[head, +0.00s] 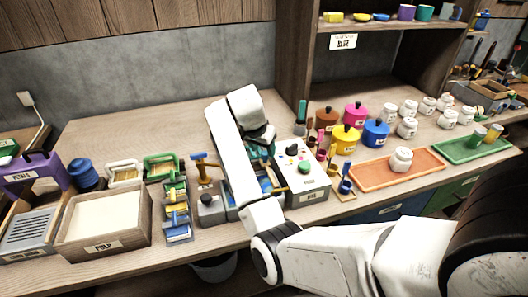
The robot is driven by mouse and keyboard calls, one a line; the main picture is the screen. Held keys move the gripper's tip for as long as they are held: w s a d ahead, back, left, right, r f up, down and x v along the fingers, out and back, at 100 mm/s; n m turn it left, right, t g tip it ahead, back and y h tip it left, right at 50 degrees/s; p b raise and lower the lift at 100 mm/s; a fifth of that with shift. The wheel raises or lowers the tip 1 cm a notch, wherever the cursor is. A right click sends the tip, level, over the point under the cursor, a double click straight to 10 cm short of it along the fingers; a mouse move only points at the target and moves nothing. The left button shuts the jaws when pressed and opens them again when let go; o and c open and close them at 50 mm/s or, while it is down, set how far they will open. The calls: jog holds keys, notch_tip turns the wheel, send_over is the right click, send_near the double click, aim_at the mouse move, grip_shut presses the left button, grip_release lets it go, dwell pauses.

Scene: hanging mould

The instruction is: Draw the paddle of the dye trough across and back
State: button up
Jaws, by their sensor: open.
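The dye trough (230,203) appears to be the grey-edged box with blue inside, standing in the middle of the bench. My white forearm crosses in front of it and covers much of it. I cannot make out the paddle clearly. My gripper (262,140) is at the far end of the arm, above the back of the trough. Its dark end shows beside a teal part, and its fingertips are mostly hidden. It is open, with nothing seen held in it. I cannot tell whether it touches the paddle.
A pulp box (103,224) is further left. Coloured pots (345,139) and an orange tray (380,175) are right.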

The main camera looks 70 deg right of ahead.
jog(key=shift+x, duration=1.35)
grip_shut()
jog(key=shift+a, duration=0.1)
